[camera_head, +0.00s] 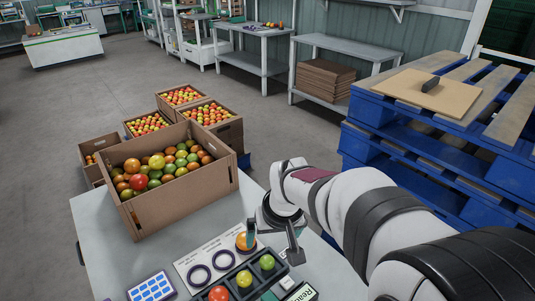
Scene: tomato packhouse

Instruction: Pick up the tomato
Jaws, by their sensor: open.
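My gripper (272,238) is open, pointing down over the front table. An orange tomato (241,243) sits at the right end of a white card (194,258) with dark rings. The left finger partly covers this tomato; I cannot tell whether they touch or whether the tomato lies between the fingers. A cardboard box (181,193) behind and to the left is full of mixed red, orange, yellow and green tomatoes.
A blue-and-white panel (151,287) lies at the table's front left, and a small green-screened device (299,292) at the right of the tray. More tomato crates (228,133) stand behind the table. Blue pallets (430,150) are stacked at right. Bare tabletop (110,235) shows at left.

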